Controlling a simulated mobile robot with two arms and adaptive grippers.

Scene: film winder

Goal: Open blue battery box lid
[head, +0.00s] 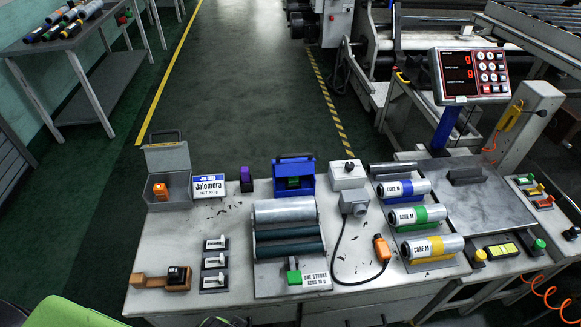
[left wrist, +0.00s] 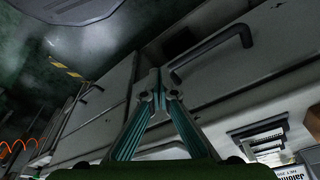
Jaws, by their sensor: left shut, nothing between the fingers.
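The blue battery box (head: 308,184) stands at the back middle of the worktable in the head view. Its lid (head: 294,163) appears raised at the back, with a dark handle on top, and a green battery (head: 293,182) shows inside. My left gripper (left wrist: 158,75) shows in the left wrist view with its two fingers together and empty. A grey panel with a dark bar handle (left wrist: 212,52) lies beyond the fingertips; I cannot tell whether they touch it. The blue box is not seen in that view. My right gripper is not in view.
A grey box (head: 168,192) with a raised lid and an orange battery stands left of the blue box. Rollers (head: 287,210) lie in front; a grey switch box (head: 347,175) stands to the right.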

